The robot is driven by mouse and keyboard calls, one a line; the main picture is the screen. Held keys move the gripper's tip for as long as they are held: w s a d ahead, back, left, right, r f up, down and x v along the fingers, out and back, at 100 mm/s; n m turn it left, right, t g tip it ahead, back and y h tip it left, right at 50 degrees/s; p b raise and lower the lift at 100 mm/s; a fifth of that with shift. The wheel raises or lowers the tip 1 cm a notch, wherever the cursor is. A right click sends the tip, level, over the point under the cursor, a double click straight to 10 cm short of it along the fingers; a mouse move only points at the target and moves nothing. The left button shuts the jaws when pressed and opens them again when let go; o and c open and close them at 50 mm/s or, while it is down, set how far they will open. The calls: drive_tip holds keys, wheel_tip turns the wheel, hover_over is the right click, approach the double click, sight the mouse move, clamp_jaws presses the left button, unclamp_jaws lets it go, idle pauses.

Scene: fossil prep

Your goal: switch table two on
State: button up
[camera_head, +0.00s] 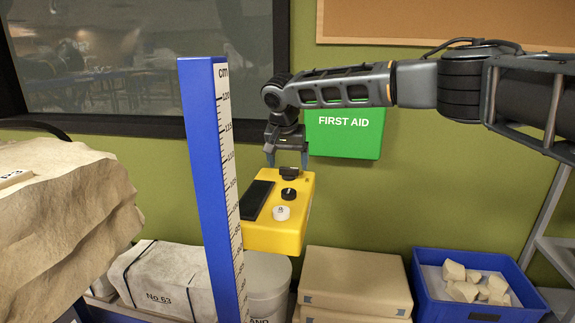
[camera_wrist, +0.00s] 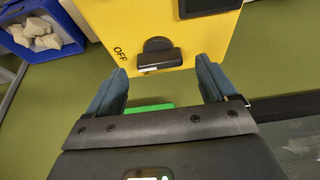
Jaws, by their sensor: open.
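A yellow control box (camera_head: 273,235) stands beside the blue post in the head view. Its top face carries a dark panel (camera_head: 257,200), a white knob (camera_head: 281,212), a small black knob (camera_head: 289,194) and a black rotary switch (camera_head: 290,173) near the far edge. In the wrist view the black switch (camera_wrist: 158,56) sits on the yellow face, with the word OFF to its left. My gripper (camera_head: 287,163) points down just above the switch. In the wrist view my gripper (camera_wrist: 160,74) is open, its fingers apart on either side of the switch and holding nothing. No "table two" label is readable.
A blue post (camera_head: 205,170) with a cm scale rises close left of the box. A large rock (camera_head: 60,220) is at the left. A green FIRST AID box (camera_head: 345,140) hangs behind my gripper. Below are a white bucket (camera_head: 267,285), cartons (camera_head: 355,280) and a blue crate (camera_head: 430,308).

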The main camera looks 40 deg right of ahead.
drive_tip(key=shift+x, duration=1)
drive_tip(key=shift+s, duration=0.1)
drive_tip(key=c, duration=1.1)
